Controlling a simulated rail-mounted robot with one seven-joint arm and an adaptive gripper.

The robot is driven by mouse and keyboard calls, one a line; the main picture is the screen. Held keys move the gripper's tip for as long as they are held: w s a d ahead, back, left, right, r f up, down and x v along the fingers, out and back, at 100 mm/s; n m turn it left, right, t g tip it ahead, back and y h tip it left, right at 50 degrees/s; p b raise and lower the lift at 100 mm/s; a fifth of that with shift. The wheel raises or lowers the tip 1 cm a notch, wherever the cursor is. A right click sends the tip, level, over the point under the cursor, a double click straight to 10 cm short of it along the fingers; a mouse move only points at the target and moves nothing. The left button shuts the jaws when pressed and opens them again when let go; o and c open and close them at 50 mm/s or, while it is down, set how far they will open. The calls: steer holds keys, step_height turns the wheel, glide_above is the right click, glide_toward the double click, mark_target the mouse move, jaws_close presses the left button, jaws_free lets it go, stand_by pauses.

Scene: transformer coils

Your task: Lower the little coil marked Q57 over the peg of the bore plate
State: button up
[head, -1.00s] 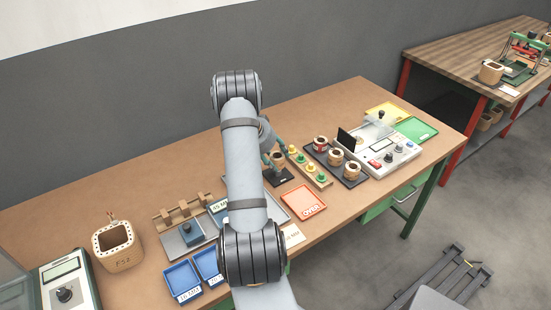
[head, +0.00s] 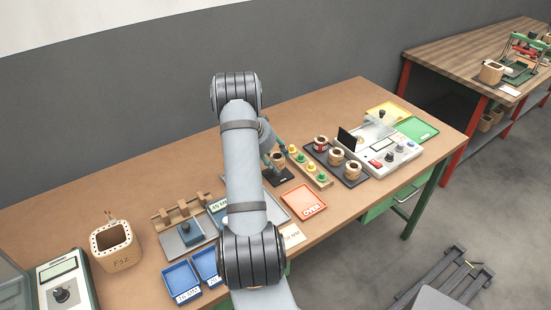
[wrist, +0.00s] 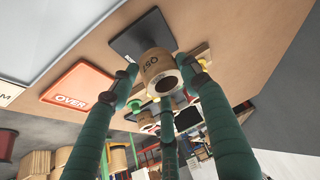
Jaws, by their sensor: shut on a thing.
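The little coil marked Q57 (wrist: 158,68) is a tan ring with a dark bore, and its mark shows in the wrist view. My gripper (wrist: 160,84) has green fingers with dark tips and is shut around the coil. The bore plate (wrist: 135,38) looks like the dark plate by the coil; in the head view it (head: 277,180) lies under the held coil (head: 278,159). The peg is hidden, and I cannot tell whether the coil is around it or above it.
A strip with green and yellow knobs (head: 323,183) stands close right of the coil. Beyond it is a black tray (head: 352,182) with three coils. An orange tray marked OVER (head: 303,199) lies in front. My arm hides part of the bench.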

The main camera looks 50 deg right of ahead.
steer(key=shift+f+b, duration=1.4)
steer(key=shift+b, duration=0.55)
steer(key=shift+b, duration=0.5)
steer(key=shift+f+b, duration=0.4)
steer(key=shift+b, duration=0.3)
steer(key=o, duration=1.3)
steer(key=shift+o, duration=0.3)
steer(key=o, duration=0.3)
steer(key=shift+o, duration=0.2)
steer(key=shift+r, duration=0.1)
step_height(320, 180, up, 9)
steer(key=p, duration=0.5)
